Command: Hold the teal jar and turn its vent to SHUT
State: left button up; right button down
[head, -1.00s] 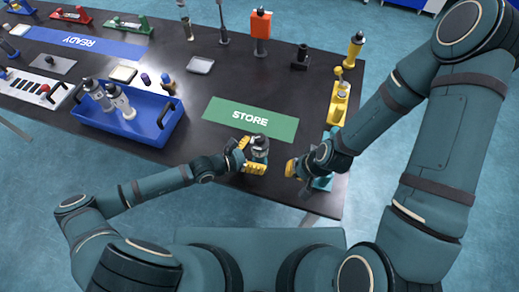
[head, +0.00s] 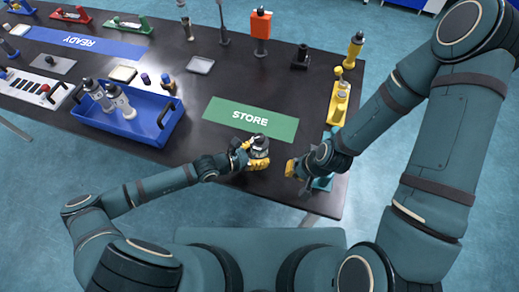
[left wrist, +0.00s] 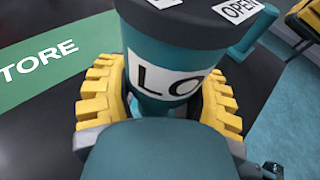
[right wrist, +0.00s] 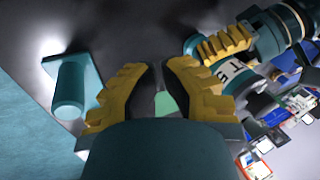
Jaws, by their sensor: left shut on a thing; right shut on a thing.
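The teal jar (head: 259,152) has a dark lid and stands roughly upright near the table's front edge. My left gripper (head: 255,160) is shut around its body, one yellow finger on each side. In the left wrist view the jar (left wrist: 165,60) shows a white label reading "LO", partly hidden. Its dark lid (left wrist: 210,20) carries an "OPEN" tag at right and another cut-off white tag. The vent's setting cannot be read. My right gripper (right wrist: 163,85) is apart from the jar, to its right in the head view, with a small green part between its fingers, mostly hidden.
A teal stand with a round post (right wrist: 72,90) is beside my right gripper. The green STORE mat (head: 225,108) lies behind the jar. A blue tote (head: 125,130) with white bottles is at left, and a yellow fixture (head: 340,100) is at right.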

dwell(0.8)
jog(key=c, duration=0.6)
grip_release()
jog(key=shift+w, duration=0.1)
jog(key=m+g+h, duration=0.2)
jog(key=m+h, duration=0.1)
jog(key=h, duration=0.1)
send_near(260, 137)
notch_tip(260, 137, down, 10)
jog(key=shift+w+f, duration=0.1)
jog(key=shift+w, duration=0.05)
grip_shut()
